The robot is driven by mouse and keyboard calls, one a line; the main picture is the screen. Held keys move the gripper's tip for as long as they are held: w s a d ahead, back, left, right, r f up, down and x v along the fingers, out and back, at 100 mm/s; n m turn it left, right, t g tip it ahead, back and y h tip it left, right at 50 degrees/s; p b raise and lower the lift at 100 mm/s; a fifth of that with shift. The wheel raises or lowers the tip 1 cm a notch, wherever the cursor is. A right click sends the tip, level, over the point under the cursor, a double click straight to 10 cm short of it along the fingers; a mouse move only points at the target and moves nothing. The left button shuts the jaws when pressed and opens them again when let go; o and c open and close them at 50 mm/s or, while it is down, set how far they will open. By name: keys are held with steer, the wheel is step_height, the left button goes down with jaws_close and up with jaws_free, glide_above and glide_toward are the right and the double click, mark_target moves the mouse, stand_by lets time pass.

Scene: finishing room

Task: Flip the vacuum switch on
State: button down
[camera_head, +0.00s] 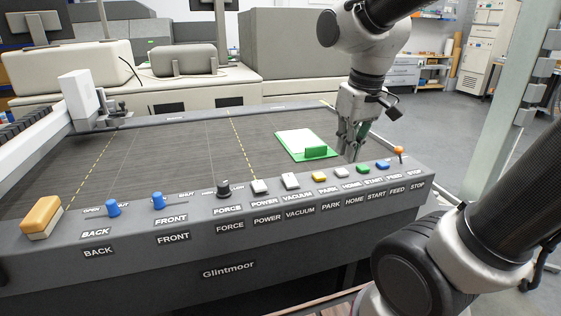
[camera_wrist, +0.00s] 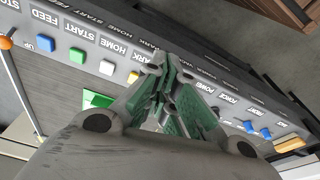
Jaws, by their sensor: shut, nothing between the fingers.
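The vacuum switch (camera_head: 291,180) is a small white rocker on the sloped front panel of the Glintmoor table, above its VACUUM label (camera_head: 299,197). A similar white power switch (camera_head: 260,187) is to its left and a yellow park button (camera_head: 319,177) to its right. My gripper (camera_head: 349,156) is shut and empty, pointing down behind the right part of the panel in the head view. In the wrist view, my gripper (camera_wrist: 172,68) covers the vacuum switch, with the yellow button (camera_wrist: 134,77) just to its left. I cannot tell how the switch is set.
A green board with a white sheet (camera_head: 296,139) lies on the dark bed near my gripper. A white home button (camera_head: 340,173), green start button (camera_head: 362,169), blue feed button (camera_head: 382,165) and orange stop lever (camera_head: 398,152) are close by. The force knob (camera_head: 223,188) rises left of the power switch.

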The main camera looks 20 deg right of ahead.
steer(key=g, duration=0.1)
glide_above(290, 180)
steer(key=s+d, duration=0.1)
steer(key=s, duration=0.2)
steer(key=w+r+m, duration=0.1)
steer(key=w+m, duration=0.1)
steer(key=w, duration=0.2)
steer(key=shift+t, duration=0.4)
steer(key=f, duration=0.4)
steer(key=w+f, duration=0.1)
steer(key=f, duration=0.3)
steer(key=w+a+f, duration=0.1)
steer(key=f, duration=0.4)
steer(key=shift+w+f, duration=0.1)
